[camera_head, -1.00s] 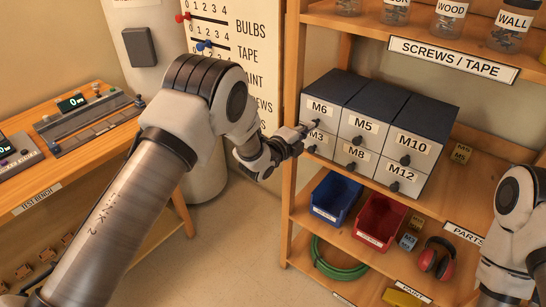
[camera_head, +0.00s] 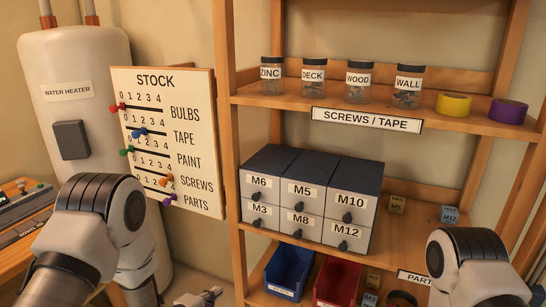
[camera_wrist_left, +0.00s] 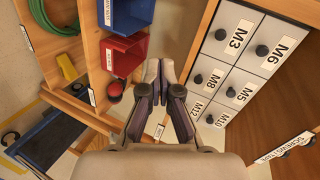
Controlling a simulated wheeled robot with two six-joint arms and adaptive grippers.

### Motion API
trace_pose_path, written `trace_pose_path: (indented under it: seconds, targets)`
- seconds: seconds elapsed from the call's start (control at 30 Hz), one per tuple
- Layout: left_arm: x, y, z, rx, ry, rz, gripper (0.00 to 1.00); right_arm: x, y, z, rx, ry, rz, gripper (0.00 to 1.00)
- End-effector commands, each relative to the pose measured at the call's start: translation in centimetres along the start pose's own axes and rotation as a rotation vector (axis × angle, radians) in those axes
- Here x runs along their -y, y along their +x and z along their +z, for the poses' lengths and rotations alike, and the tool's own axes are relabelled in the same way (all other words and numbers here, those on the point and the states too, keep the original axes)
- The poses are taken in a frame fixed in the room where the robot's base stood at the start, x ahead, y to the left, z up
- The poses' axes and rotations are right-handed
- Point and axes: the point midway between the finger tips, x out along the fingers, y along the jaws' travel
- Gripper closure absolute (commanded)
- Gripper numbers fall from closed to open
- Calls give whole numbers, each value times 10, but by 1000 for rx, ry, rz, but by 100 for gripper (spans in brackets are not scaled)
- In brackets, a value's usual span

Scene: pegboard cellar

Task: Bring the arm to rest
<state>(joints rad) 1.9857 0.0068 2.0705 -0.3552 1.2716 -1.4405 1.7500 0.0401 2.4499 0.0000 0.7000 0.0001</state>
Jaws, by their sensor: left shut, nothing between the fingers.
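My left arm comes in at the lower left of the head view. Its gripper (camera_head: 208,296) shows at the bottom edge, partly cut off, below and to the left of the drawer cabinet (camera_head: 310,200). In the left wrist view my left gripper (camera_wrist_left: 160,66) has its fingers together with nothing between them. It is apart from the drawer fronts on the right of that view. Part of my right arm shows at the lower right of the head view, but its gripper is out of view.
The shelf unit (camera_head: 237,150) stands beside the left gripper, with a blue bin (camera_head: 288,270) and a red bin (camera_head: 336,282) below the drawers. Several jars and two tape rolls stand on the top shelf. The stock board (camera_head: 160,90) hangs at left, near the water heater (camera_head: 80,100).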

Motion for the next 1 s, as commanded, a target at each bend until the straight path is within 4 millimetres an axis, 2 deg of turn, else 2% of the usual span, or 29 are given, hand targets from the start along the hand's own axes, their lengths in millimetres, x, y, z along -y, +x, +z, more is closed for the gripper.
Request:
trace_pose_path:
  seconds: [0.03,0.1,0.17,0.2,0.27,0.3,0.37,0.4,0.43,0.53,0.67,1.0]
  targets:
    - [-45,-15,4,36,-86,106,100,0,0,0,0,0,0,100]
    - [-103,-41,8,109,-247,257,100,0,0,0,0,0,0,100]
    - [-150,-71,9,194,-406,384,100,0,0,0,0,0,0,100]
    - [-178,-94,9,265,-522,468,100,0,0,0,0,0,0,100]
    - [-218,-133,7,397,-709,586,100,0,0,0,0,0,0,100]
    - [-240,-161,5,507,-845,654,100,0,0,0,0,0,0,100]
    - [-265,-206,-1,704,-1057,731,100,0,0,0,0,0,0,100]
    - [-272,-229,-4,838,-1193,746,100,0,0,0,0,0,0,100]
    - [-276,-241,-5,924,-1277,744,100,0,0,0,0,0,0,100]
    - [-283,-261,-8,1120,-1474,703,100,0,0,0,0,0,0,100]
    - [-284,-263,-9,1186,-1566,661,100,0,0,0,0,0,0,100]
    - [-283,-262,-8,1182,-1568,657,100,0,0,0,0,0,0,100]
